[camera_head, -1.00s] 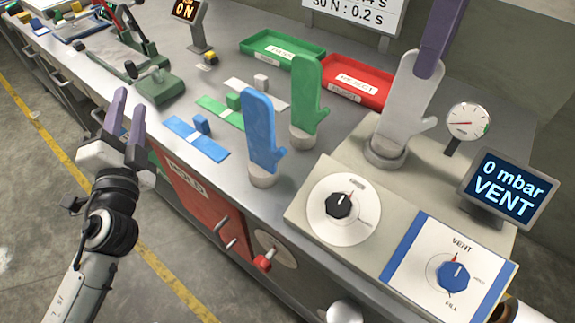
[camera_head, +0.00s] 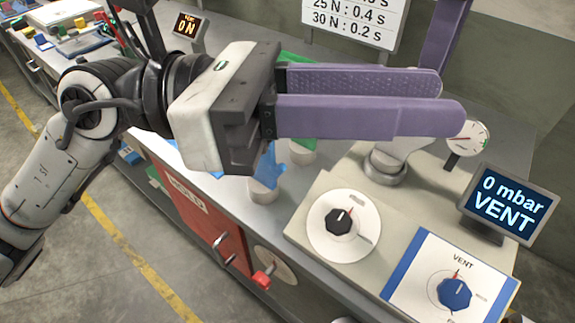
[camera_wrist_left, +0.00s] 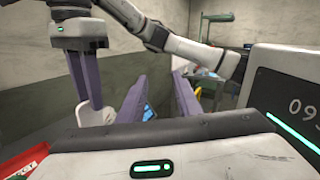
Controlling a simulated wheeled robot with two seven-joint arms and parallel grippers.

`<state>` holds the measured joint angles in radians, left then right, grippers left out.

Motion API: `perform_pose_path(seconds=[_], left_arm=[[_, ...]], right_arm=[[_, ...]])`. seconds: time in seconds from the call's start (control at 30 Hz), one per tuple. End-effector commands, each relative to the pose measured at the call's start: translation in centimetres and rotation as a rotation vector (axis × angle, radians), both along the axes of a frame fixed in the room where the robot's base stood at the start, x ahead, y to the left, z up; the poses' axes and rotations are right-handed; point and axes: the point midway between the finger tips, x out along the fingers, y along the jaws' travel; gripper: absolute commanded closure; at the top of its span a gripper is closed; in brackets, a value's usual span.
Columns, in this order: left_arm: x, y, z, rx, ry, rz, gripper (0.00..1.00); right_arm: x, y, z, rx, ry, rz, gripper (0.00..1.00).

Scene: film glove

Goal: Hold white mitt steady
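The white mitt (camera_head: 397,149) stands on a round metal base on the beige console. In the head view my left gripper's fingers cover most of it. It also shows in the left wrist view (camera_wrist_left: 96,117), left of my left fingers and not between them. My left gripper (camera_head: 450,99) is open and empty, its purple fingers pointing right across the mitt. The gap between them shows in the left wrist view (camera_wrist_left: 159,88). My right gripper (camera_head: 441,38) comes down from above. In the left wrist view its fingers (camera_wrist_left: 87,80) look close together on the mitt's top.
The console (camera_head: 308,215) carries a black dial (camera_head: 340,221), a blue knob (camera_head: 453,292) and a gauge (camera_head: 469,139). A screen (camera_head: 506,203) reads 0 mbar VENT. The blue mitt (camera_head: 268,168) stands left of the console; the green mitt (camera_head: 302,148) is mostly hidden.

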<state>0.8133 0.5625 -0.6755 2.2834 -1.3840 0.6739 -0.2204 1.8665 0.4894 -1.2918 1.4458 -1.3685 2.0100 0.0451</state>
Motion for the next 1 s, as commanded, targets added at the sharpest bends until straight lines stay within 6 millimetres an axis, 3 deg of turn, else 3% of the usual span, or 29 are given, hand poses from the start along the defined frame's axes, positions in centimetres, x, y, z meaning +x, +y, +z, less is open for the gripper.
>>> perform_pose_path(seconds=[0.1, 0.17, 0.3, 0.4, 0.63, 0.87, 1.0], left_arm=[[-2.3, -0.3, -3.8, 0.269, -0.227, -0.059, 0.69], [-2.7, 0.3, -5.9, 0.404, -0.329, -0.079, 0.69], [-2.0, 2.9, -9.7, 0.691, -0.533, -0.095, 0.69], [-0.9, 5.1, -11.3, 0.852, -0.634, -0.090, 0.69], [0.6, 8.1, -12.5, 1.037, -0.739, -0.077, 0.69], [0.7, 8.4, -12.6, 1.051, -0.745, -0.076, 0.69], [0.7, 8.3, -12.6, 1.050, -0.744, -0.077, 0.69]], right_arm=[[0.0, 0.0, 0.0, 0.000, 0.000, 0.000, 0.69], [0.0, 0.0, 0.0, 0.000, 0.000, 0.000, 0.69], [0.0, 0.0, 0.0, 0.000, 0.000, 0.000, 0.69], [0.0, 0.0, 0.0, 0.000, 0.000, 0.000, 0.69], [0.0, 0.0, 0.0, 0.000, 0.000, 0.000, 0.69], [0.0, 0.0, -0.4, 0.000, 0.001, 0.001, 0.69], [0.0, 0.0, -2.1, 0.000, 0.005, 0.002, 0.69]])
